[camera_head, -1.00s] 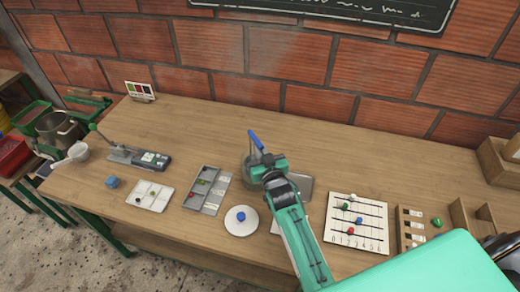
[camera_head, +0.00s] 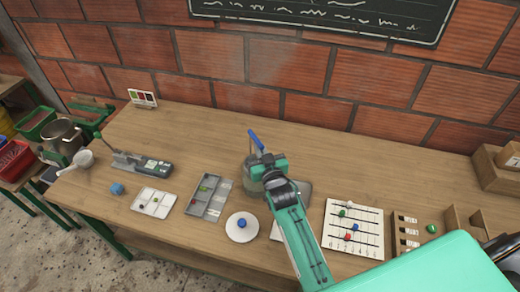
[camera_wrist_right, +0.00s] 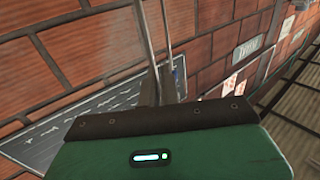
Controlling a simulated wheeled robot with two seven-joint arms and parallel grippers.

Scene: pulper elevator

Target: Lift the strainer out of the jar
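The glass jar (camera_head: 251,181) stands on the table near its middle, partly hidden behind my right gripper. A blue handle (camera_head: 256,140), apparently the strainer's, sticks up at a slant above the jar. The rest of the strainer is hidden or too faint to make out. My right gripper (camera_head: 259,160) is at the jar's top, close by the blue handle. In the right wrist view, narrow metal parts rise from my green gripper body (camera_wrist_right: 155,75). Whether the fingers are closed on the handle cannot be told. My left gripper is out of view.
A white round dish with a blue knob (camera_head: 242,228) and a grey compartment tray (camera_head: 217,209) are left of my forearm. A white bead board (camera_head: 345,248) is to the right. The brick wall (camera_head: 300,65) bounds the back; the table behind the jar is clear.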

